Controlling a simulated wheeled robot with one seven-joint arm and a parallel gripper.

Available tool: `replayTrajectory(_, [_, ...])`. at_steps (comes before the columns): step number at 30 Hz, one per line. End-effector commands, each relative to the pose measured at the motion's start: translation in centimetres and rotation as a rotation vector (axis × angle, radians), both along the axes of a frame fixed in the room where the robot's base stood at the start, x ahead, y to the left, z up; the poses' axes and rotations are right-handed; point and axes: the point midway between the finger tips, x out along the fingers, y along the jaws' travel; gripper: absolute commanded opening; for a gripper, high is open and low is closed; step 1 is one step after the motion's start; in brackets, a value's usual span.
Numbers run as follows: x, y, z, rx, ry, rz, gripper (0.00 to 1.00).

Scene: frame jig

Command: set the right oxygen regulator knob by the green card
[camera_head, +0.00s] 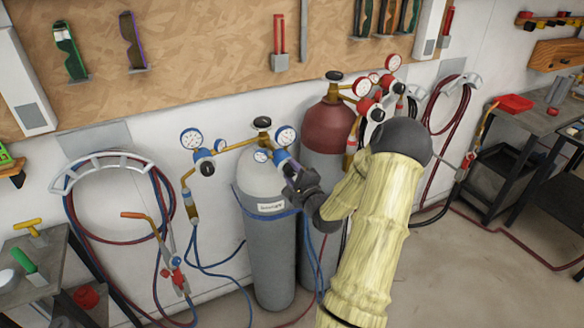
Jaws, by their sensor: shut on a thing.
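The grey oxygen cylinder (268,240) stands against the wall with a blue regulator on each side of its top. The right oxygen regulator (281,157) is blue with white gauges. Its knob is hidden behind my gripper (290,170), which is shut on it from the front right. The left oxygen regulator (203,157) shows its dark knob (207,169) uncovered. I cannot clearly make out a green card. Gauge readings are too small to tell.
A dark red cylinder (328,127) with red regulators stands close on the right, partly behind my arm. Hoses hang around both cylinders.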

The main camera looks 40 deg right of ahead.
Motion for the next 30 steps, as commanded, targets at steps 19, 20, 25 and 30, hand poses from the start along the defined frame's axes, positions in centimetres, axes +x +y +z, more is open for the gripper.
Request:
replayTrajectory(19, [-0.06, -0.01, -0.1, 0.336, -0.076, 0.0, 0.15])
replayTrajectory(20, [-0.07, -0.02, -0.11, 0.337, -0.077, 0.0, 0.15])
replayTrajectory(25, [-0.07, -0.01, -0.17, 0.341, -0.077, 0.0, 0.15])
replayTrajectory(30, [-0.07, -0.01, -0.19, 0.342, -0.076, -0.001, 0.15])
